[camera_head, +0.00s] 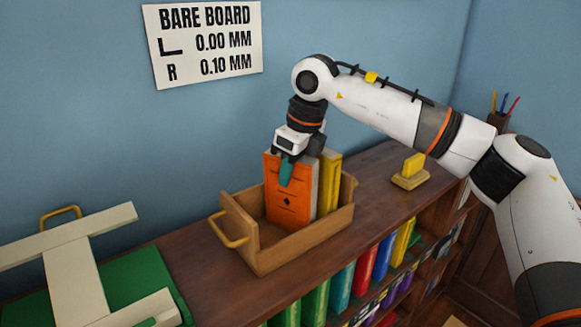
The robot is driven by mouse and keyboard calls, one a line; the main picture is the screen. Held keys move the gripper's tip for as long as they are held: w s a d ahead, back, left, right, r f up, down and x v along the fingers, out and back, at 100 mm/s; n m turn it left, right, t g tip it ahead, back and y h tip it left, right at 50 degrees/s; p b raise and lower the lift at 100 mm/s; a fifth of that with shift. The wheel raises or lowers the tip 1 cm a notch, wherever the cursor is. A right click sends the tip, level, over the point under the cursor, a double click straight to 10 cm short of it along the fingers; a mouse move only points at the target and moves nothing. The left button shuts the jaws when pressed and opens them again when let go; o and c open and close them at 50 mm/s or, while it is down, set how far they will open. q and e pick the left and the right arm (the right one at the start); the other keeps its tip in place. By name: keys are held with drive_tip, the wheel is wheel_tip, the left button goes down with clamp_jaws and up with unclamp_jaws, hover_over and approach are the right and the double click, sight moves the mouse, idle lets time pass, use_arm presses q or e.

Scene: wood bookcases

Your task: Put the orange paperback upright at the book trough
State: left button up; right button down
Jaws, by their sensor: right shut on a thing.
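The orange paperback (288,210) stands upright at the book trough (300,247), a wooden open-topped box on top of the bookcase. Its lower edge is inside the trough, near the front wall; whether it touches the floor of the trough is hidden. A yellow book (329,182) stands upright just to the right of it. My right gripper (287,170) reaches down from above and is shut on the top of the orange paperback, with a teal finger against its cover. My left gripper is out of view.
A yellow block on a small wooden stand (409,179) is to the right on the bookcase top. A cream frame (72,262) over a green surface is at left. Several coloured books (366,262) fill the shelf below. A wall sign (204,42) reads "BARE BOARD".

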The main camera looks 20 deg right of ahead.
drive_tip(key=shift+a, duration=0.1)
drive_tip(key=c, duration=1.1)
unclamp_jaws()
drive_tip(key=shift+f, duration=0.1)
drive_tip(key=p+v, duration=0.6)
drive_tip(key=v, duration=0.6)
drive_tip(key=shift+s, duration=0.1)
